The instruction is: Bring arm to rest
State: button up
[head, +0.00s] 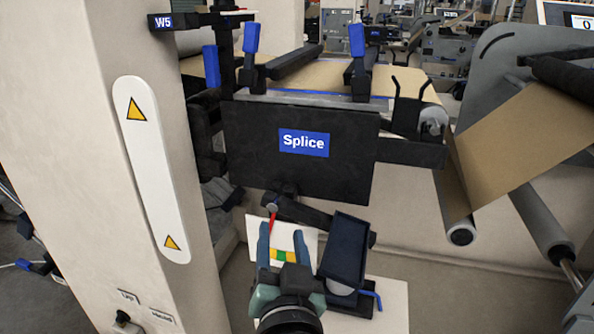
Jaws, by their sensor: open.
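My gripper (282,230) shows at the lower middle of the head view, with two blue-grey fingers pointing up and away. The fingers are apart, and I see nothing held between their tips. A green, yellow and orange band (284,256) shows between the fingers lower down; I cannot tell whether it is part of the gripper or a thing behind it. The gripper is below the black panel with the blue "Splice" label (304,142). A white plate (290,222) is behind the fingers.
A dark tray (346,250) stands close to the right of my gripper. A red-tipped rod (272,210) is just beyond the left finger. A beige column (90,130) rises on the left. Brown kraft web (530,140) and rollers (461,236) are on the right.

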jog(key=s+d+r+n+t+h, duration=0.1)
jog(key=s+r+t, duration=0.3)
jog(key=r, duration=0.8)
jog(key=s+r+n+t, duration=0.1)
jog(key=s+r+t, duration=0.35)
jog(key=r, duration=0.75)
jog(key=s+d+r+n+t+h, duration=0.1)
jog(key=s+r+t, duration=0.1)
jog(key=s+r, duration=0.65)
jog(key=w+r+p, duration=0.3)
jog(key=r+p, duration=2.6)
jog(key=r, duration=0.1)
jog(key=shift+w+r+g, duration=0.15)
jog(key=shift+r+g, duration=0.25)
jog(key=shift+g, duration=0.05)
jog(key=shift+f, duration=0.1)
